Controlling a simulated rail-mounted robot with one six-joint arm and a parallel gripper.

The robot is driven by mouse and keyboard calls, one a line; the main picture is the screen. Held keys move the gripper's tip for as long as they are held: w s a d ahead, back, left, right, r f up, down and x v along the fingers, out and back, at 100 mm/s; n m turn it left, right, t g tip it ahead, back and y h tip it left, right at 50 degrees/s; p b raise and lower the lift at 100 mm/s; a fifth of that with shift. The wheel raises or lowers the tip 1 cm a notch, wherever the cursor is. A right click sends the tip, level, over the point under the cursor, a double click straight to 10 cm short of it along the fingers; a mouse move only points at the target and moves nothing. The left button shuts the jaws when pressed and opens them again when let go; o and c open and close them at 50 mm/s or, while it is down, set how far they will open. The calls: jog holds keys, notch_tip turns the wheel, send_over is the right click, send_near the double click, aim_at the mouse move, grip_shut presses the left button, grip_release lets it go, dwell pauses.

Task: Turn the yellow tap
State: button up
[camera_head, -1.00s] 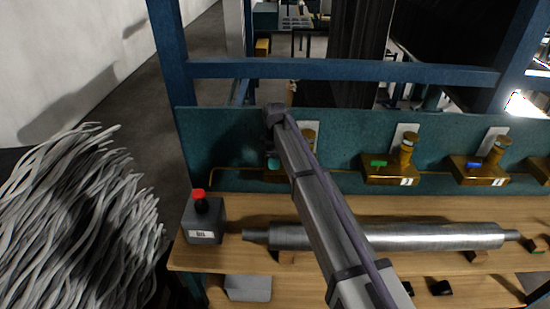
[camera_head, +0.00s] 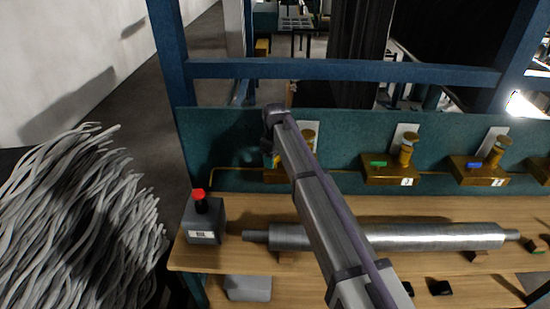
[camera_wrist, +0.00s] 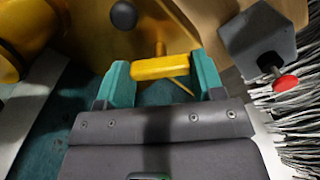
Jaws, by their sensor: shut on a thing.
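The yellow tap handle (camera_wrist: 160,67) is a short bar on a thin stem in the wrist view. My gripper (camera_wrist: 158,72) has its two teal fingers at either end of the bar and is shut on it. In the head view a small bit of the yellow handle (camera_head: 276,161) shows beside my arm, at the left brass valve block (camera_head: 275,176). My arm hides most of that block, and the fingers cannot be made out there.
Brass valves with a green handle (camera_head: 378,164) and a blue handle (camera_head: 473,165) stand to the right on the teal panel. A grey box with a red button (camera_head: 198,193) stands at left; it also shows in the wrist view (camera_wrist: 285,83). A metal roll (camera_head: 430,237) lies in front.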

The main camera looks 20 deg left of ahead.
jog(key=m, duration=0.5)
jog(key=shift+m, duration=0.3)
jog(key=m, duration=0.5)
dwell(0.4)
